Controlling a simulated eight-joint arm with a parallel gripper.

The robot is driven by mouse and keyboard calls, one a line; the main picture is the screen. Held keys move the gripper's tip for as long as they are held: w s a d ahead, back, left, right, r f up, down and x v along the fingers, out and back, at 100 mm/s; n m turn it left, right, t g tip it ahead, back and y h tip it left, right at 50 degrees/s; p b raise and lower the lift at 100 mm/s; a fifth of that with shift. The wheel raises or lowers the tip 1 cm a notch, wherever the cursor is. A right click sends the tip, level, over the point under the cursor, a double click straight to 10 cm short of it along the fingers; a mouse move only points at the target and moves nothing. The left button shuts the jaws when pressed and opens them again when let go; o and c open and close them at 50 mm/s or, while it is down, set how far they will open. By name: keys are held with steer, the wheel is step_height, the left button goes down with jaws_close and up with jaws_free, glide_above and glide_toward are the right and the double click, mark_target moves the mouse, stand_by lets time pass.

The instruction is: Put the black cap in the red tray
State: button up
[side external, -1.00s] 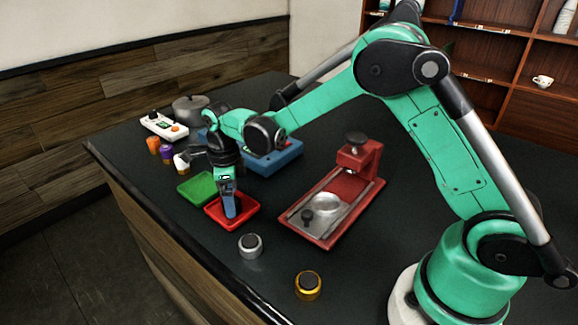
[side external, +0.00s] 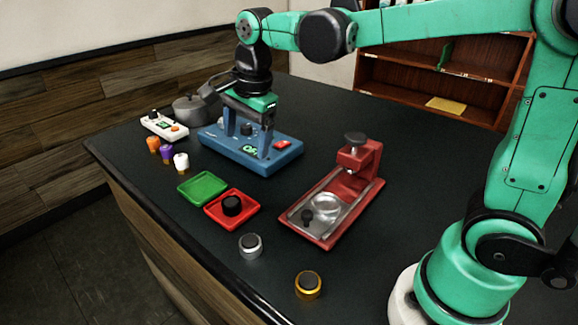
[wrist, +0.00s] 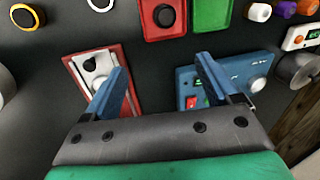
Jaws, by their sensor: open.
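The black cap (side external: 232,205) sits upright inside the red tray (side external: 213,212), apart from my gripper. In the wrist view the cap (wrist: 164,15) lies within the red tray (wrist: 150,33) at the top edge. My gripper (side external: 247,145) is open with nothing between its blue fingers. It is over the blue device (side external: 282,151), well above and behind the tray in the side view. In the wrist view the open fingertips (wrist: 160,64) are wide apart over dark tabletop.
A green tray (side external: 203,188) adjoins the red tray. A red brewer (side external: 358,190) stands to the right. Silver (side external: 250,245) and gold-rimmed (side external: 308,285) round parts lie in front. Orange, purple and white pieces (side external: 167,155), a white panel (side external: 165,127) and a grey pot (side external: 187,110) stand left.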

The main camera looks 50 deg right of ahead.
steer(key=s+d+f+n+t, duration=0.2)
steer(key=s+n+t, duration=0.2)
steer(key=s+n, duration=0.5)
steer(key=n, duration=0.8)
steer(key=shift+s+f+t, duration=0.2)
steer(key=shift+f+t, duration=0.1)
steer(key=shift+f, duration=0.05)
